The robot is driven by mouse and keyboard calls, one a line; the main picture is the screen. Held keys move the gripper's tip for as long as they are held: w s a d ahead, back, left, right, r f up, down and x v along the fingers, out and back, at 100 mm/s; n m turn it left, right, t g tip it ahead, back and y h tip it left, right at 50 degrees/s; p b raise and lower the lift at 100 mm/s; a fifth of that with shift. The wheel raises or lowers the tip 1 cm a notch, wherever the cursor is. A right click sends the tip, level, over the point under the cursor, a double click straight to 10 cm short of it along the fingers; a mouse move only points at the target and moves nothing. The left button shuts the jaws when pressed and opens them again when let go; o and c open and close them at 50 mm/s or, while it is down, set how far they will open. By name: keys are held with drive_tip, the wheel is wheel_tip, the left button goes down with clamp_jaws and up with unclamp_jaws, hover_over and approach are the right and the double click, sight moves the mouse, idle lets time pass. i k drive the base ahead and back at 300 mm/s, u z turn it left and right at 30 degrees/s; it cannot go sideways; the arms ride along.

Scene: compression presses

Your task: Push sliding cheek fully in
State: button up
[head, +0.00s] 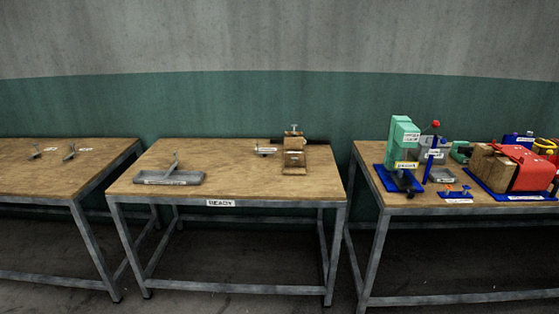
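I cannot tell for certain which part is the sliding cheek; no readable label names it. A small wooden press-like device (294,155) with a metal screw on top stands upright at the back right of the middle table. On the right table, a wooden block (490,168) stands against a red body (533,170) on a blue base (508,192). A green upright press (403,143) stands on its own blue base to the left of it. My gripper is not in view.
The middle table (235,180) carries a grey metal tray (170,178) at left and a small labelled metal piece (265,150). Its centre and front are clear. The left table (50,180) holds two small metal pieces. The right table is crowded. Gaps separate the tables.

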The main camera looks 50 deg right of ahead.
sight(294, 162)
drive_tip(key=k, duration=0.2)
drive_tip(key=u, duration=2.95)
drive_tip(key=k, duration=2.3)
drive_tip(key=z, duration=0.05)
